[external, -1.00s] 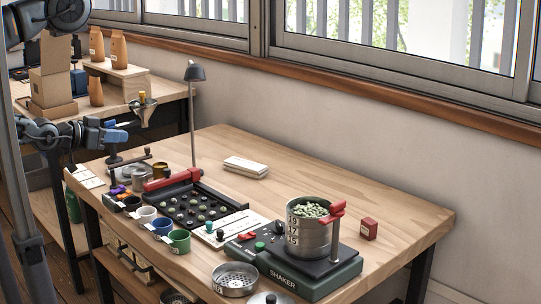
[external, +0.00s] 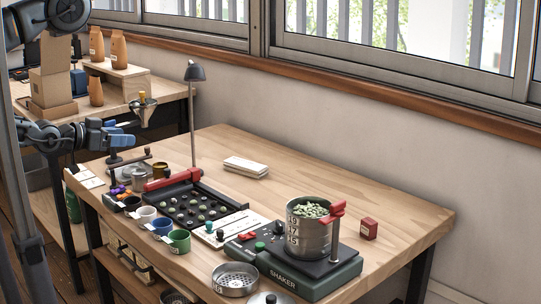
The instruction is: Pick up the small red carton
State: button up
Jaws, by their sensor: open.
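The small red carton (external: 369,229) stands upright on the wooden table, near its right end. It is just right of the shaker and nothing covers it. My gripper (external: 134,132) is at the left of the view, above the far left end of the table. Its blue-tipped fingers are apart and hold nothing. It is far from the carton, with the tray, cups and shaker lying between them.
The green shaker (external: 326,277) carries a metal sieve stack (external: 308,240) of green beans and a red-handled post. A black bean tray (external: 190,205), cups (external: 180,242) and a tall lamp (external: 193,110) stand left. The table's back right is clear.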

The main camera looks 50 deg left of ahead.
jog(key=w+d+f+m+t+h+b, duration=0.25)
jog(key=w+d, duration=0.45)
jog(key=w, duration=0.4)
jog(key=w+d+f+m+t+h+b, duration=0.25)
jog(key=w+d, duration=0.45)
jog(key=w, duration=0.5)
jog(key=w+d+r+m+g+h+b, duration=0.55)
jog(key=w+d+m+h, duration=0.45)
jog(key=m, duration=0.3)
jog(key=w+d+r+m+g+h+b, duration=0.4)
jog(key=w+d+m+g+h, duration=0.25)
jog(key=w+d+m, duration=0.5)
notch_tip(320, 180, down, 4)
jog(key=w+d+m+g+b, duration=0.2)
jog(key=w+m+g+b, duration=0.15)
jog(key=m, duration=0.55)
jog(key=m+g+y+b, duration=0.7)
jog(key=m+y+b, duration=0.1)
jog(key=m+b, duration=0.95)
send_near(374, 231)
jog(key=shift+s+d+f+p, duration=0.2)
jog(key=shift+s+d+p, duration=0.1)
jog(key=shift+s+d, duration=0.2)
jog(key=shift+x, duration=1.2)
jog(key=shift+w+b+x, duration=0.15)
jog(key=shift+b+x, duration=0.25)
jog(key=shift+x, duration=0.9)
jog(key=shift+w+b+x, duration=0.2)
jog(key=shift+b+x, duration=0.2)
jog(key=shift+x, duration=0.85)
